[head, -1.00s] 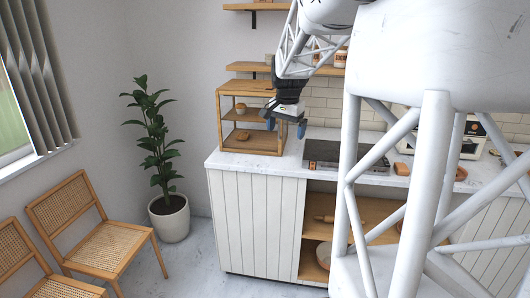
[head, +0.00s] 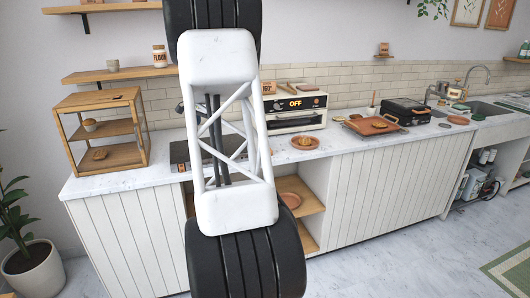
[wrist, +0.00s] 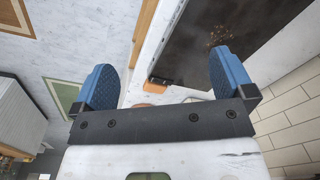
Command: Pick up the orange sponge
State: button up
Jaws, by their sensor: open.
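I cannot make out the orange sponge for certain in either current view. My arm covers the middle of the counter in the head view, and anything behind it is hidden. My gripper (wrist: 165,82) shows in the wrist view with its two blue fingers wide apart and nothing held between them. It hangs beside the dark, crumb-strewn griddle (wrist: 215,45). A small orange-brown patch shows low between the fingers, too cut off to name. The griddle (head: 180,152) also shows in the head view, left of my arm.
The white counter (head: 110,180) carries a wooden shelf rack (head: 103,132) at left. Right of my arm are an oven (head: 295,113), a terracotta plate (head: 305,143) with a pastry, an orange-brown tray (head: 371,126), a black press (head: 405,111) and a sink (head: 482,108).

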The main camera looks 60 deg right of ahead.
jog(key=s+d+f+m, duration=0.2)
jog(key=s+d+f, duration=0.2)
jog(key=d, duration=0.5)
jog(key=s+d+f+m, duration=0.2)
jog(key=s+d+f, duration=0.2)
jog(key=d, duration=0.6)
jog(key=s+d+f+m, duration=0.2)
jog(key=s+d+f, duration=0.2)
jog(key=d, duration=0.6)
jog(key=shift+s+f+m, duration=0.15)
jog(key=shift+s+f, duration=0.05)
jog(key=shift+f, duration=0.25)
jog(key=shift+s+f+m, duration=0.15)
jog(key=shift+s+f, duration=0.05)
jog(key=shift+f, duration=0.25)
jog(key=shift+f, duration=1.3)
jog(key=shift+f, duration=2.6)
jog(key=shift+c, duration=0.3)
